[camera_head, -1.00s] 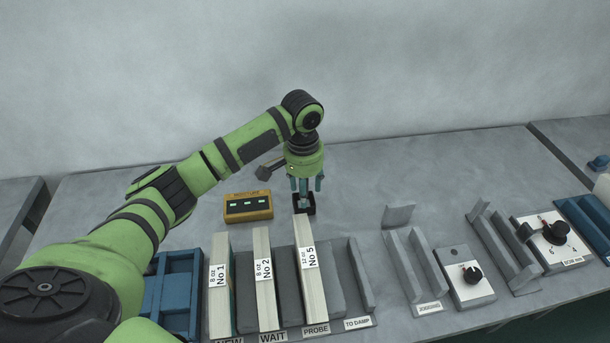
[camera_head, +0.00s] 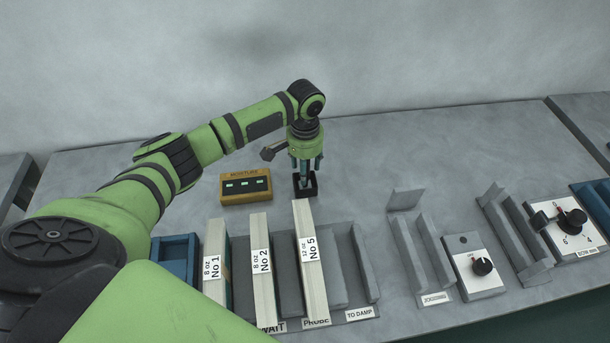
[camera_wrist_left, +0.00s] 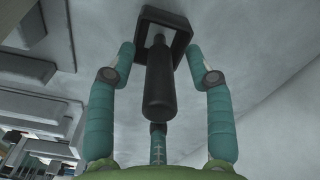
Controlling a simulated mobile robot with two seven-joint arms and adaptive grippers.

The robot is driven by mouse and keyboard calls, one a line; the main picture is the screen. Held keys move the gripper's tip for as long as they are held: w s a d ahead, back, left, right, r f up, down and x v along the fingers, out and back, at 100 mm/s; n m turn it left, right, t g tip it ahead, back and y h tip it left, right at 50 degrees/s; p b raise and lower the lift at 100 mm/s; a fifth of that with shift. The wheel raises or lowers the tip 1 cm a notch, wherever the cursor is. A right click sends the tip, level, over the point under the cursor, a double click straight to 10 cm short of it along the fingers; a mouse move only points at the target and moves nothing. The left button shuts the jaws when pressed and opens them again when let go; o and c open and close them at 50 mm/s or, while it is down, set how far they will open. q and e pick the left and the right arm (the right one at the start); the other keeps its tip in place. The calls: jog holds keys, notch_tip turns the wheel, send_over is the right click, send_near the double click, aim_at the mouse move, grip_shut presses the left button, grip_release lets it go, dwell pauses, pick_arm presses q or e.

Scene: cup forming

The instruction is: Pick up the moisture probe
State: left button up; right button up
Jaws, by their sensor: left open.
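The moisture probe (camera_wrist_left: 158,85) shows in the left wrist view as a dark cylindrical handle. Its far end reaches into a black square holder (camera_wrist_left: 178,22). My left gripper (camera_wrist_left: 160,66) is open, with one teal finger on each side of the handle and visible gaps between. In the head view my left gripper (camera_head: 306,170) points down over the black holder (camera_head: 306,190) on the bench. There the fingers mostly hide the probe. My right gripper is not in view.
A yellow moisture meter (camera_head: 246,187) stands just left of the holder. Upright board stacks (camera_head: 312,265) in a labelled grey rack stand in front. Grey brackets (camera_head: 405,245) and a knob box (camera_head: 475,268) are to the right. The bench behind is clear.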

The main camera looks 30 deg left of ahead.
pick_arm(q)
jog(key=shift+c, duration=0.4)
jog(key=c, duration=0.7)
grip_shut()
jog(key=shift+r, duration=0.5)
jog(key=r, duration=0.1)
jog(key=r+b, duration=0.1)
jog(key=d+r, duration=0.1)
jog(key=shift+w+r+b, duration=0.25)
jog(key=shift+w+b, duration=0.05)
jog(key=shift+b, duration=0.1)
jog(key=w+d+r+b, duration=0.3)
jog(key=w+d+r, duration=0.2)
jog(key=d, duration=0.4)
jog(key=shift+d+r, duration=0.15)
jog(key=shift+r, duration=0.65)
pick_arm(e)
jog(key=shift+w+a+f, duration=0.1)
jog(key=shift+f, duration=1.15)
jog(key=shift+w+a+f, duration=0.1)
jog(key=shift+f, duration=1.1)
